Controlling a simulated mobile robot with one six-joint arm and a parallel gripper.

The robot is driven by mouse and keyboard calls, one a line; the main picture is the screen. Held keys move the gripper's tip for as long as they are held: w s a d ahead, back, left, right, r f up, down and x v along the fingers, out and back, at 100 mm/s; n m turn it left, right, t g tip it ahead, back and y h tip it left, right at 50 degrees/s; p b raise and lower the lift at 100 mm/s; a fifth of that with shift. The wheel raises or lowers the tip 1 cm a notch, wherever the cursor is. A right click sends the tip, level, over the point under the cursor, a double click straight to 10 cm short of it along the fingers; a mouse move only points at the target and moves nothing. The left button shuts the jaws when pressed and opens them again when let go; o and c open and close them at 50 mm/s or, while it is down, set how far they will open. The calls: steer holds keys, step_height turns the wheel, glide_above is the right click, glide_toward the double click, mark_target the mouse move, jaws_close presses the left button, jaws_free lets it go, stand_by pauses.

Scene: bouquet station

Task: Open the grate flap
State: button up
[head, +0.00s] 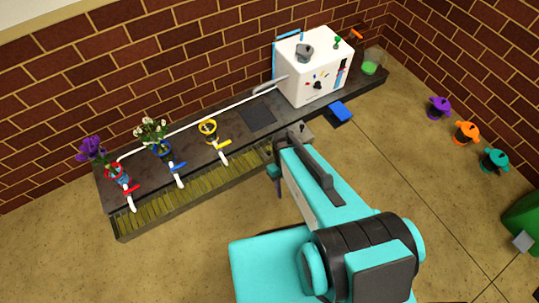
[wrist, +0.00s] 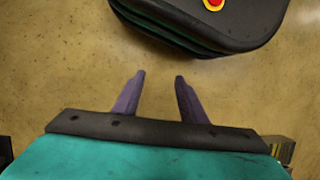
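A long slatted yellow-brown grate (head: 190,199) runs along the front of the dark bench. I take it to be the grate flap; it looks down, and its right end is partly hidden by my arm. My gripper (head: 279,190) is at the right end of the grate, in front of the bench, with its fingers pointing down. In the wrist view my gripper (wrist: 160,95) has its two purple fingers apart, with only bare floor between them. A small yellowish slatted piece (wrist: 281,149) shows at the lower right there, perhaps the grate.
The bench (head: 190,157) carries red, blue and yellow rings with taps; flowers stand in the red and blue ones. A white box (head: 314,66) stands at the right. A blue block (head: 340,111) is near the bench's front edge.

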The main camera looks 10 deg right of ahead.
steer(key=w+f+n+t+b, duration=0.1)
steer(key=w+f+n+b, duration=0.2)
steer(key=w+b, duration=0.45)
steer(key=w+f+n+t+b, duration=0.1)
steer(key=w+f+n+b, duration=0.2)
steer(key=w, duration=0.7)
steer(key=n+t+b, duration=0.2)
steer(key=n+b, duration=0.1)
steer(key=b, duration=0.7)
glide_above(269, 152)
steer(key=shift+f, duration=0.15)
steer(key=shift+f, duration=0.1)
step_height(269, 152, down, 14)
steer(key=b, duration=0.5)
steer(key=shift+r, duration=0.2)
jaws_close()
